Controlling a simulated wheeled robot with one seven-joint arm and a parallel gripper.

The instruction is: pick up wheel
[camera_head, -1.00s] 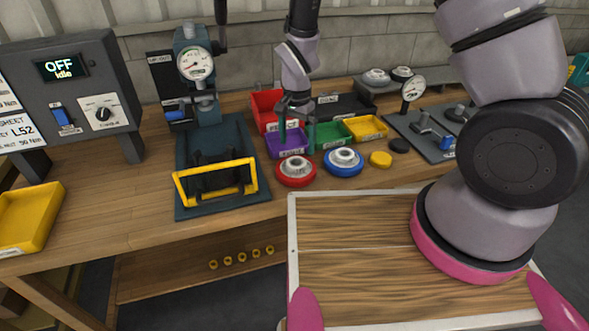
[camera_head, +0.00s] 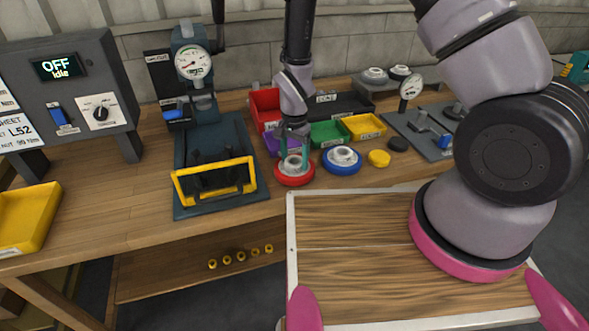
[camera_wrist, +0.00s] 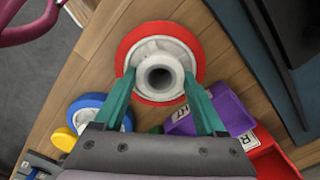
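A red-rimmed wheel (camera_head: 294,179) with a pale grey hub lies flat near the front edge of the bench. A blue-rimmed wheel (camera_head: 342,168) lies just to its right. My gripper (camera_head: 294,152) is over the red wheel, pointing down. In the wrist view, the green fingers of my gripper (camera_wrist: 160,84) are apart, one on each side of the hub of the red wheel (camera_wrist: 138,50). I cannot tell whether the fingers touch the hub. The blue wheel (camera_wrist: 90,108) is partly hidden behind a finger there.
Purple (camera_head: 272,143), green (camera_head: 329,133) and yellow (camera_head: 366,125) bins stand behind the wheels. A yellow disc (camera_head: 379,158) and a black disc (camera_head: 398,144) lie to the right. A press fixture with a yellow bar (camera_head: 214,181) stands left. Bare bench (camera_head: 110,205) lies further left.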

